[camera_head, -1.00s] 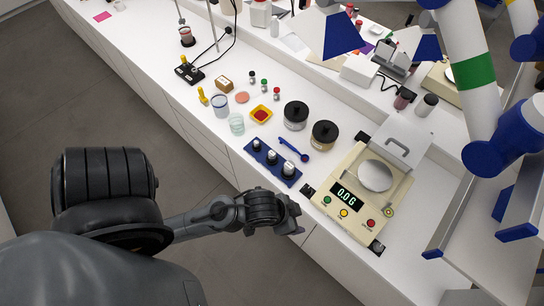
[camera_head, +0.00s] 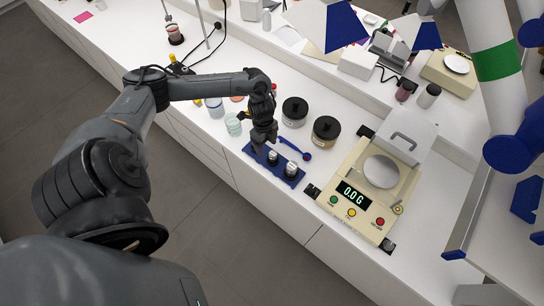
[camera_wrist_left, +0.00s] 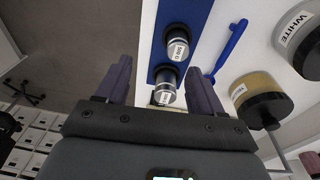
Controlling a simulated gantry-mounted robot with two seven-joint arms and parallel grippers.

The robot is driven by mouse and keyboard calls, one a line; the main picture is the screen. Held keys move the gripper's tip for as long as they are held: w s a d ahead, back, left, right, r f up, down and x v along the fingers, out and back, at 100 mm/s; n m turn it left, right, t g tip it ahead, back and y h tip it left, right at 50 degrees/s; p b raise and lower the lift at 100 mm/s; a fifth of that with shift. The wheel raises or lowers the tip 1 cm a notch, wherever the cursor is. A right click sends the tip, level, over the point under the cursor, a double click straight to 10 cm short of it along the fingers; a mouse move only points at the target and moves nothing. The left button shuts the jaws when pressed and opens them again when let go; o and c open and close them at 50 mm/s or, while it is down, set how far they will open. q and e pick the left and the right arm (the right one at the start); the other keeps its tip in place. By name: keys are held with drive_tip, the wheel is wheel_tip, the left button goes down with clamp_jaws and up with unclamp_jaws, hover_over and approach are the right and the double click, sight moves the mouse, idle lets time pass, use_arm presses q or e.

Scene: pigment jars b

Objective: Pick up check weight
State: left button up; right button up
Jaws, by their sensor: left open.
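A blue holder (camera_head: 283,180) on the bench carries small dark-and-silver check weights. Two show in the head view, a middle one (camera_head: 273,157) and a right one (camera_head: 291,169). My left gripper (camera_head: 263,146) points down over the left end of the holder and hides what stands there. In the left wrist view the gripper (camera_wrist_left: 160,68) is open, its two fingers apart. One labelled weight (camera_wrist_left: 166,88) shows between the fingers, and another (camera_wrist_left: 178,45) stands farther up on the blue holder (camera_wrist_left: 193,12). I cannot tell whether the fingers touch a weight. My right gripper is not in view.
A blue spoon-like tool (camera_head: 295,149) lies just behind the holder. Two dark-lidded jars, (camera_head: 294,111) and (camera_head: 326,131), stand behind it. A cream balance (camera_head: 352,210) reading 0.0 G stands to the right. A pale glass (camera_head: 233,124) is left of the gripper.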

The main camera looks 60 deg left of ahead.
sight(273, 153)
use_arm(q)
drive_tip(key=shift+w+a+r, duration=0.25)
drive_tip(key=shift+w+r, duration=0.2)
drive_tip(key=shift+w, duration=0.3)
drive_tip(key=shift+w+d+f+t, duration=0.1)
drive_tip(key=shift+w+f+t, duration=0.15)
drive_tip(key=shift+t, duration=0.05)
drive_tip(key=f, duration=0.4)
drive_tip(key=shift+w+d, duration=0.15)
drive_tip(key=shift+d, duration=0.1)
drive_tip(key=shift+w+f+p, duration=0.15)
drive_tip(key=shift+f+p, duration=0.2)
drive_tip(key=shift+f, duration=1.1)
drive_tip(key=shift+w+f+p, duration=0.1)
drive_tip(key=shift+f+p, duration=0.2)
drive_tip(key=shift+f, duration=1.1)
clamp_jaws()
